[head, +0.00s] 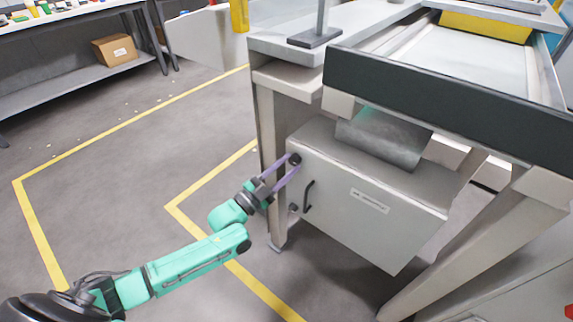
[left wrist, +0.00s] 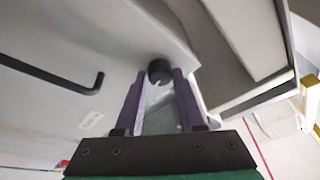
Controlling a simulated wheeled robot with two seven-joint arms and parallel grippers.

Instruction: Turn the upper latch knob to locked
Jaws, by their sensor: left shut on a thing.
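The upper latch knob (head: 295,159) is a small black round knob near the top left corner of a grey cabinet door (head: 350,221). My left gripper (head: 287,168) has its purple fingers at this knob and is shut on it. In the left wrist view the black knob (left wrist: 160,70) sits between the tips of the left gripper (left wrist: 160,80), with a pale notch or mark on its face. A second, lower knob (head: 293,207) is on the same door edge, left of a black handle (head: 308,196). My right gripper is not in view.
The cabinet hangs under a bench with a dark front rail (head: 450,100). A pale bench leg (head: 266,130) stands close to the left of the door. A cardboard box (head: 115,50) sits on a shelf at the back left. The floor at left, with yellow lines, is clear.

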